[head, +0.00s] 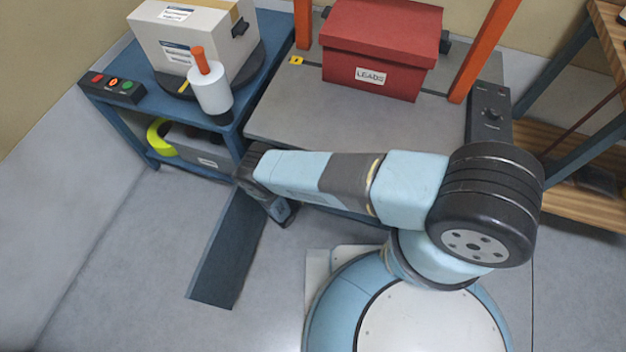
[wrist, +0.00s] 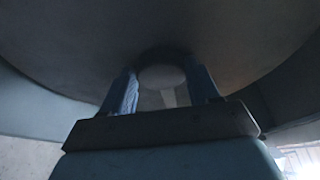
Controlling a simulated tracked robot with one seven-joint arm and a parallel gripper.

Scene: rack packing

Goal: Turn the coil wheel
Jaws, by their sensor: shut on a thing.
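In the wrist view a large dark round surface (wrist: 150,30), which looks like the coil wheel, fills the top of the picture. A small paler round part (wrist: 161,78) is at its lower middle. My gripper (wrist: 163,72) has its two blue fingers on either side of this part and is shut on it. The light is dim, so the exact contact is hard to see. In the head view I cannot make out the coil wheel or my fingertips. My arm reaches left there, along the front of the bench.
A red box marked LEADS (head: 380,50) sits on the grey bench (head: 300,115) between orange posts. On the blue cart (head: 265,60) at left are a pale box (head: 200,35), a white cylinder with an orange handle (head: 210,88) and a button panel (head: 112,87).

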